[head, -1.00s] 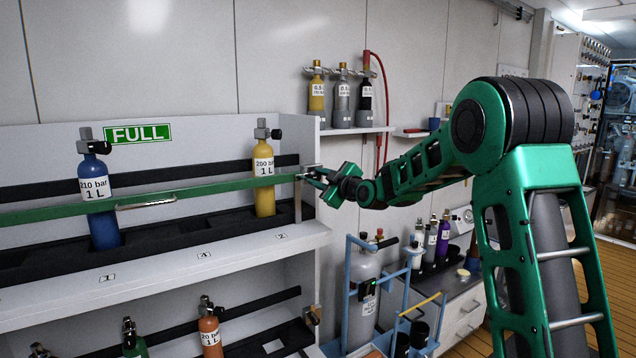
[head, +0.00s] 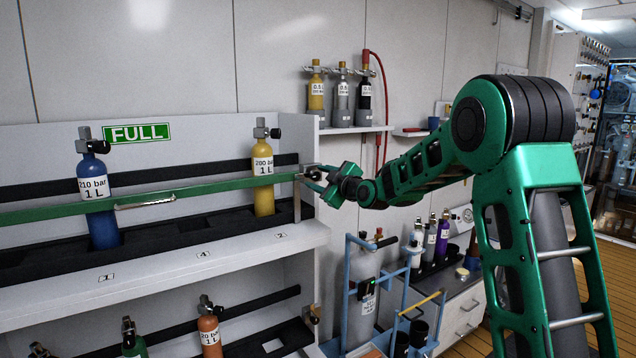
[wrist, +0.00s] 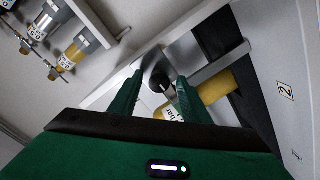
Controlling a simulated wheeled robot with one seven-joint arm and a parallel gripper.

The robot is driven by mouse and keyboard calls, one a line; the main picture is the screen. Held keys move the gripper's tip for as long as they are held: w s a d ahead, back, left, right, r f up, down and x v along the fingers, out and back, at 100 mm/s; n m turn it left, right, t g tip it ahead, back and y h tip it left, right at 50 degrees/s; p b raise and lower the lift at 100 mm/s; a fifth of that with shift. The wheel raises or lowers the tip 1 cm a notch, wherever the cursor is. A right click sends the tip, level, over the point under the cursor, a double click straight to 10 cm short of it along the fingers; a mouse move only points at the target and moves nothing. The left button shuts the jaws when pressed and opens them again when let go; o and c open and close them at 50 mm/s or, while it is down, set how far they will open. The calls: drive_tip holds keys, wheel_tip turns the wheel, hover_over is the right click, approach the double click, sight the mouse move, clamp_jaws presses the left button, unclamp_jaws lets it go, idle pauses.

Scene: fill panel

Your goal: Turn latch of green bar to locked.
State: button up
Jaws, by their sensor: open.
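The green bar (head: 190,190) runs across the front of the upper shelf, in front of the blue bottle (head: 102,220) and the yellow bottle (head: 264,190). A metal latch (head: 309,172) sits at the bar's right end, by the shelf's side panel. My gripper (head: 318,180) is open at the latch, coming from the right. In the wrist view my gripper's two green fingers (wrist: 157,92) stand apart, with a dark round knob (wrist: 159,80) between them. Whether the fingers touch it I cannot tell. The yellow bottle (wrist: 217,86) shows beyond the right finger.
Several bottles, one of them orange (head: 209,335), stand on the lower shelf. A small wall shelf (head: 345,130) with bottles is above and behind my gripper. A blue trolley with a grey cylinder (head: 366,285) stands below my arm.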

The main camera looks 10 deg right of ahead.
drive_tip(key=v, duration=1)
drive_tip(key=shift+s, duration=0.15)
drive_tip(key=shift+d, duration=0.1)
drive_tip(key=s+d+f+m+g+h, duration=0.25)
drive_tip(key=s+d+f, duration=0.2)
drive_tip(key=s, duration=0.35)
drive_tip(key=s+d+f+m+g+h, duration=0.1)
drive_tip(key=s+d+f+m+g, duration=0.35)
drive_tip(key=s, duration=0.35)
drive_tip(key=s+d+f+m+g+h, duration=0.25)
drive_tip(key=s+f, duration=0.25)
drive_tip(key=s, duration=0.3)
drive_tip(key=s+f+m+g, duration=0.2)
drive_tip(key=s+m, duration=0.1)
drive_tip(key=s, duration=0.6)
drive_tip(key=s+d+f+m+g, duration=0.1)
drive_tip(key=s+m+g, duration=0.2)
drive_tip(key=s, duration=0.7)
drive_tip(key=s+d+f+m+g, duration=0.1)
drive_tip(key=s+f+m+g, duration=0.1)
drive_tip(key=s, duration=0.8)
drive_tip(key=shift+d+f+m+y, duration=0.2)
drive_tip(key=shift+f+m+y, duration=0.15)
drive_tip(key=shift+m, duration=0.5)
